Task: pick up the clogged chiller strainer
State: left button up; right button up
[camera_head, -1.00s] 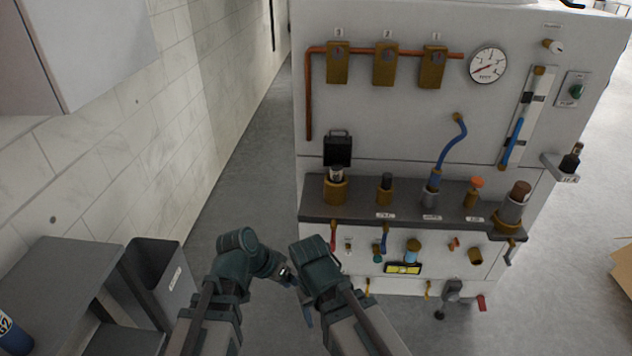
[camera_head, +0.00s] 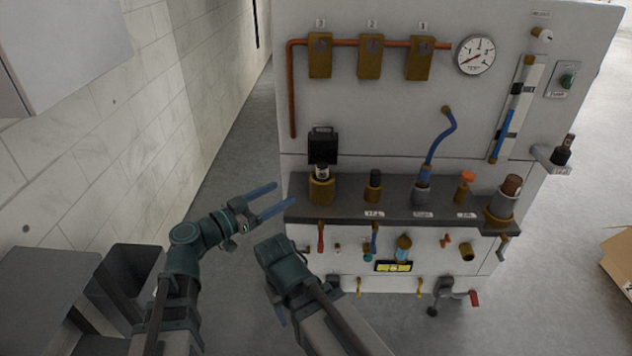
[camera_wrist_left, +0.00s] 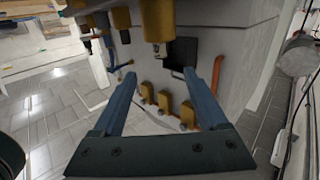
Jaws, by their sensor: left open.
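No label I can read marks the strainer. The likeliest candidate is the small pale cylinder with a dark band (camera_head: 321,172) in the brass cup (camera_head: 321,190) at the left end of the machine's dark shelf. It stands upright in front of a black handled plate. In the left wrist view, the brass cup (camera_wrist_left: 157,18) hangs upside down at the top, with the cylinder's small end (camera_wrist_left: 157,48) below. My left gripper (camera_head: 284,194) is open and empty, left of the cup and short of it. My right gripper (camera_head: 279,312) is mostly hidden by its arm.
The dark shelf (camera_head: 400,211) carries several other fittings to the right. The black plate (camera_head: 323,145) is close behind the cup. A copper pipe (camera_head: 291,90) runs above. A grey bin (camera_head: 128,275) stands at lower left, and a cardboard box (camera_head: 620,255) at far right.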

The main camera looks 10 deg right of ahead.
pick_arm(q)
send_near(318, 171)
jog(key=x, duration=0.5)
jog(key=shift+a+f, duration=0.1)
jog(key=x, duration=0.5)
jog(key=shift+w, duration=0.1)
grip_shut()
dwell(0.4)
